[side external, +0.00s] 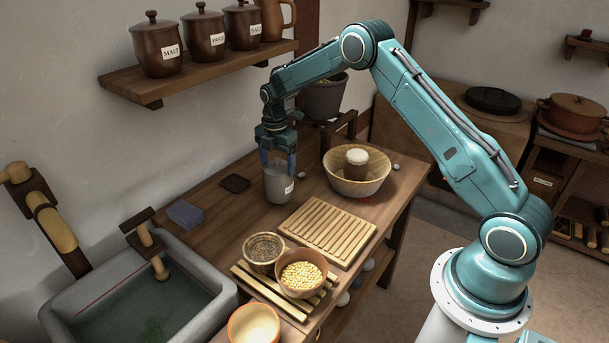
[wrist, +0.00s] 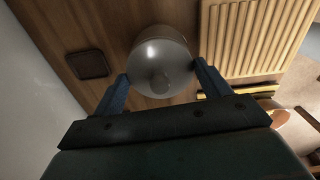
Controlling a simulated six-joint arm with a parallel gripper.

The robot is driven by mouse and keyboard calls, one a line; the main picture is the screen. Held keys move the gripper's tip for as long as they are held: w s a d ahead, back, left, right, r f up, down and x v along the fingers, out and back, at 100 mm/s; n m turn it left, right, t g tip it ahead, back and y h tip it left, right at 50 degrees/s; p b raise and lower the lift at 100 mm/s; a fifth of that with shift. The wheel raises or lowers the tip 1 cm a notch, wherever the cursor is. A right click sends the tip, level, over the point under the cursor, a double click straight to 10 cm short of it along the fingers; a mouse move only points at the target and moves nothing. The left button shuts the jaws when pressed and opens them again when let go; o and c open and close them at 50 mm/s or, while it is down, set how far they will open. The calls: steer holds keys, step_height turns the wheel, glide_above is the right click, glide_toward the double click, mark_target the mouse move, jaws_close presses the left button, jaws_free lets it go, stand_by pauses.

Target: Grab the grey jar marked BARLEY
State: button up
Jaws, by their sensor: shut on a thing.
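A grey jar (side external: 279,184) stands on the wooden counter, below the wall shelf. A pale label shows on its right side, too small to read. My gripper (side external: 278,158) points down over the jar, with its blue fingers on either side of the jar's upper part. In the wrist view the grey jar (wrist: 161,66) shows from above with its round lid and knob, and my gripper (wrist: 160,82) is shut on it, one finger at each side. The jar looks upright. I cannot tell whether it touches the counter.
A slatted wooden board (side external: 327,232) lies right of the jar, and a wide bowl (side external: 357,186) stands behind that. A dark square mat (side external: 235,183) and a blue cloth (side external: 186,213) lie to the left. Brown jars, one marked MALT (side external: 158,45), stand on the shelf (side external: 200,75) above.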

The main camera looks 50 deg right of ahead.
step_height(320, 180, up, 18)
stand_by(0.5)
stand_by(0.6)
